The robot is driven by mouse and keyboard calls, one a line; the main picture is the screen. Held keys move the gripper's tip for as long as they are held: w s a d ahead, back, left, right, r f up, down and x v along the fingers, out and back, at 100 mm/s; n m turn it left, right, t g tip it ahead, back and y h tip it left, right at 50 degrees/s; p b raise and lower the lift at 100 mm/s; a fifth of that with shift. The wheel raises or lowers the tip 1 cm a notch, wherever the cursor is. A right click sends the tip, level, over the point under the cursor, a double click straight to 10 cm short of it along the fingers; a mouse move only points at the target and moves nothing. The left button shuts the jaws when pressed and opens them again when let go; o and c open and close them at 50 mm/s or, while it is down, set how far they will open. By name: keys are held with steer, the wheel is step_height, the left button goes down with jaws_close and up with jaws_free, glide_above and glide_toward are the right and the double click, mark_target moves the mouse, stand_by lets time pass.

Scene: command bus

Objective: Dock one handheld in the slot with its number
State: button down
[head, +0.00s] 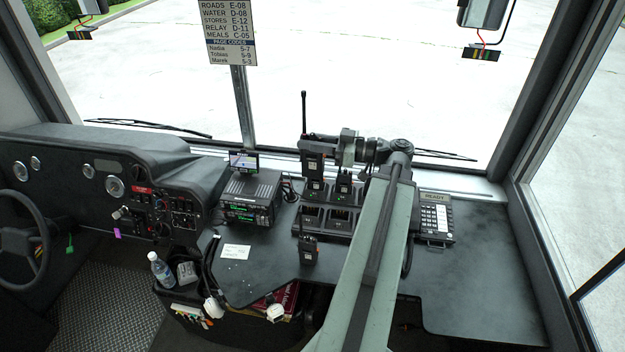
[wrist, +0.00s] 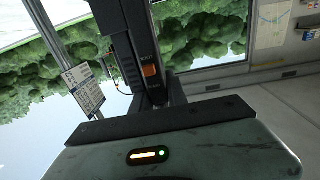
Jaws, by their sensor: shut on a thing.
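My gripper (head: 318,142) is shut on a black handheld (head: 313,161) and holds it roughly upright, antenna up, over the back left of the charging dock (head: 297,229). I cannot tell whether its base touches the dock. In the wrist view this handheld (wrist: 151,70) shows an orange button, with my gripper (wrist: 160,120) below it. Another handheld (head: 343,184) stands in the dock's back row, with a green light. A third handheld (head: 308,250) stands in front of the dock. Dark openings show in the front row. The slot numbers are too small to read.
A radio set (head: 250,198) with a small screen stands left of the dock. A keypad unit (head: 436,218) reading READY is at the right. A code board (head: 228,32) hangs on a post. The desk's right part is clear. My arm hides part of the dock.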

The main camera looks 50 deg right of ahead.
steer(key=shift+w+a, duration=0.1)
steer(key=shift+a, duration=0.05)
steer(key=w+d+f+b, duration=0.2)
steer(key=f+b, duration=0.6)
steer(key=w+d+f+b, duration=0.3)
steer(key=f+b, duration=0.5)
steer(key=w+d+f+b, duration=0.3)
steer(key=f+b, duration=0.5)
steer(key=shift+n+y, duration=0.3)
steer(key=shift+y, duration=0.1)
steer(key=shift+f, duration=0.2)
step_height(320, 180, down, 8)
steer(key=b, duration=0.8)
steer(key=shift+r, duration=0.1)
steer(key=c, duration=1.2)
jaws_free()
steer(key=shift+c, duration=0.2)
